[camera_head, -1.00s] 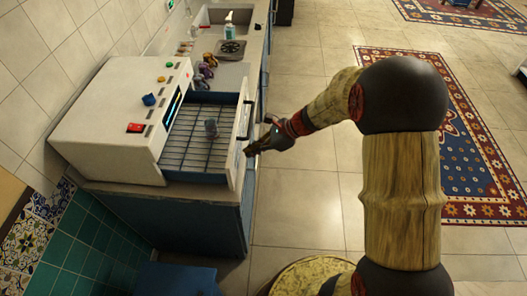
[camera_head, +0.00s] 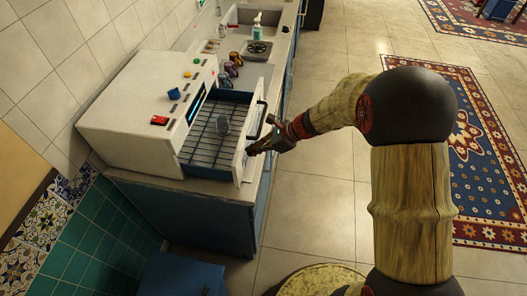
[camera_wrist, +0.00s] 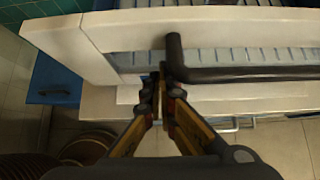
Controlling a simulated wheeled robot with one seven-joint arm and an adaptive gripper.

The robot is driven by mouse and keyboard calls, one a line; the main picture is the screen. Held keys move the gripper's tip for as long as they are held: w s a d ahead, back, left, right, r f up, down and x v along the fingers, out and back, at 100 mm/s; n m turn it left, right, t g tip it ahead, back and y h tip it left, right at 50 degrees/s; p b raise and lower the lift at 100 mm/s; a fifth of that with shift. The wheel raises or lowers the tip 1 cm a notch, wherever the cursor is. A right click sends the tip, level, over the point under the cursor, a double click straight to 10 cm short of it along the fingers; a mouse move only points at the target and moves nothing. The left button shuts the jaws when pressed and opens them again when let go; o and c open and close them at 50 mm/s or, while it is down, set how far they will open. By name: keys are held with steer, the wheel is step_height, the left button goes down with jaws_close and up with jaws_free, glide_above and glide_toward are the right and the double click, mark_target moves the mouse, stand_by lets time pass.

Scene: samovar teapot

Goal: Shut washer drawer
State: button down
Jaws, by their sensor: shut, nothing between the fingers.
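The washer (camera_head: 135,112) is a white box on the counter with coloured buttons and a blue-lit strip. The drawer's dark bar handle (camera_head: 258,120) is on the front panel; in the wrist view the handle (camera_wrist: 240,74) crosses above my fingertips. My gripper (camera_head: 251,149) is shut and empty at the outer side of the drawer front. In the wrist view my fingertips (camera_wrist: 161,84) are at the drawer front (camera_wrist: 75,47), by the handle's bent end; contact is unclear.
Several small coloured pots (camera_head: 232,66) stand on the counter behind the drawer. A sink and a soap bottle (camera_head: 256,27) are further back. A round yellowish stool-like top (camera_head: 320,281) is at the bottom. Open tiled floor lies right of the counter.

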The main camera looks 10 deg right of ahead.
steer(key=w+a, duration=0.2)
steer(key=a, duration=0.3)
steer(key=w+a+p, duration=0.1)
steer(key=w+a, duration=0.1)
steer(key=a, duration=0.4)
steer(key=w+a+p, duration=0.1)
steer(key=w+a, duration=0.1)
steer(key=a, duration=0.4)
steer(key=shift+w+a, duration=0.15)
steer(key=shift+a, duration=0.1)
steer(key=shift+d, duration=0.2)
steer(key=d, duration=0.1)
steer(key=s+d, duration=0.1)
steer(key=d+p, duration=0.1)
steer(key=d, duration=0.1)
steer(key=shift+s+r, duration=0.2)
steer(key=shift+r, duration=0.15)
steer(key=p+v, duration=0.2)
steer(key=v, duration=0.7)
steer(key=shift+s+d, duration=0.1)
